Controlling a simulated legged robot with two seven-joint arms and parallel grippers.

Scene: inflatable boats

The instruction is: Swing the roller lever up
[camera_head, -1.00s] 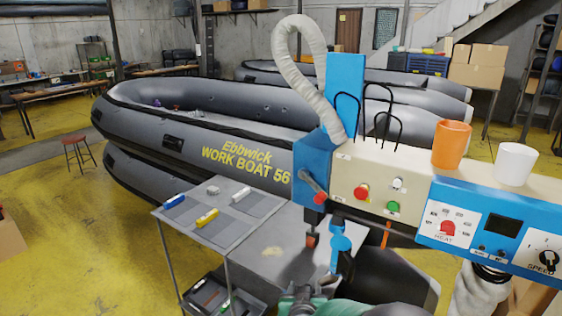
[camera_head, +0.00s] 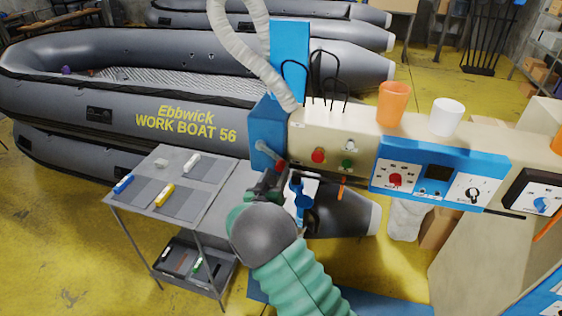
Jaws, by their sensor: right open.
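The roller lever (camera_head: 265,149) is a short grey bar on the blue end of the beige welding machine. It slants down to the right and ends in a red knob (camera_head: 281,164). My right gripper (camera_head: 275,174) is open, with its dark fingers at the knob. The gripper partly hides the area just below the knob, and I cannot tell whether the fingers touch it. My right arm rises from the bottom in a green ribbed sleeve. My left gripper is out of view.
The machine's beige head (camera_head: 345,130) carries an orange cup (camera_head: 393,104) and a white cup (camera_head: 446,117). A grey side table (camera_head: 140,212) with small tools stands left. A grey inflatable boat (camera_head: 60,75) lies behind. Yellow floor is open at lower left.

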